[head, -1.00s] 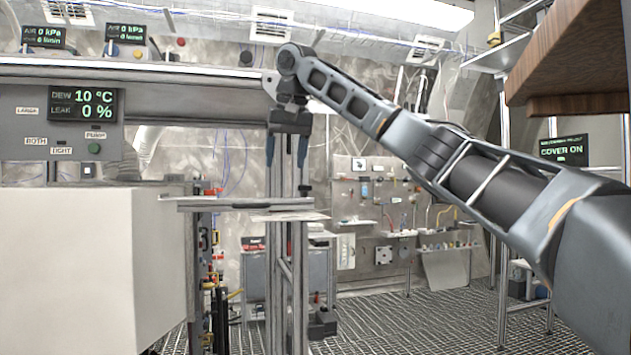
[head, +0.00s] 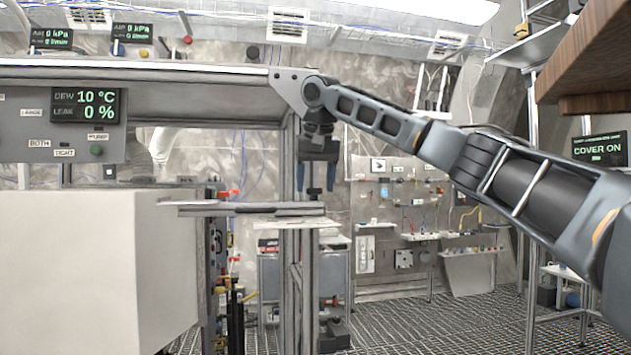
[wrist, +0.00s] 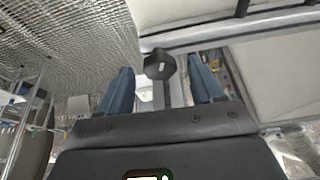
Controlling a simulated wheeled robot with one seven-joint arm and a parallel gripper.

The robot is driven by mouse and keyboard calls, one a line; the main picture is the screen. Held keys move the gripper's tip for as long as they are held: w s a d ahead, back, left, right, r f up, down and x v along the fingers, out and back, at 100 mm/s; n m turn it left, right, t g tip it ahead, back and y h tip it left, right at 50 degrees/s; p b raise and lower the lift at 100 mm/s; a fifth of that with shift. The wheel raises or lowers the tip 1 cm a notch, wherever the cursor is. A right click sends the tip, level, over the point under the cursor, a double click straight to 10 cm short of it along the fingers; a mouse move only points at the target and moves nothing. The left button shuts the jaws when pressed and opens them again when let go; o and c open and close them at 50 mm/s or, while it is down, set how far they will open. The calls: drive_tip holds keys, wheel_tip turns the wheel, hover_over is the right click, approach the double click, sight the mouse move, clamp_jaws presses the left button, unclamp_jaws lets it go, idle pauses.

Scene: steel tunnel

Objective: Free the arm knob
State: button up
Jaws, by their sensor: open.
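My gripper (head: 316,188) points down beside the grey upright post (head: 290,262), with its two blue fingers apart. A small dark knob (head: 314,192) shows between the fingertips in the head view. In the wrist view a black, many-sided knob (wrist: 159,64) with a small white mark stands between the two fingers, near the level of their tips. There is a gap on each side of it, and I see no finger touching it. I take it to be the arm knob. What it is fixed to is partly hidden by my gripper.
A flat grey shelf (head: 240,208) lies just below and left of my gripper. A large pale box (head: 80,270) stands at left under a panel (head: 60,118). A screen (head: 600,148) at right reads COVER ON. The grated floor (head: 430,325) is open at right.

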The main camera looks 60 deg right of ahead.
drive_tip(key=c, duration=1.1)
drive_tip(key=shift+o, duration=0.2)
drive_tip(key=shift+n+p, duration=0.3)
drive_tip(key=shift+p, duration=0.05)
drive_tip(key=n+y+p, duration=0.1)
drive_tip(key=n+p, duration=0.2)
drive_tip(key=shift+d+r+t, duration=0.1)
drive_tip(key=shift+t, duration=0.3)
drive_tip(key=shift+s+d+n+t+y+p, duration=0.1)
drive_tip(key=shift+n+t+y+p, duration=0.2)
drive_tip(key=shift+n+p, duration=0.75)
drive_tip(key=o, duration=1.1)
drive_tip(key=shift+c, duration=0.2)
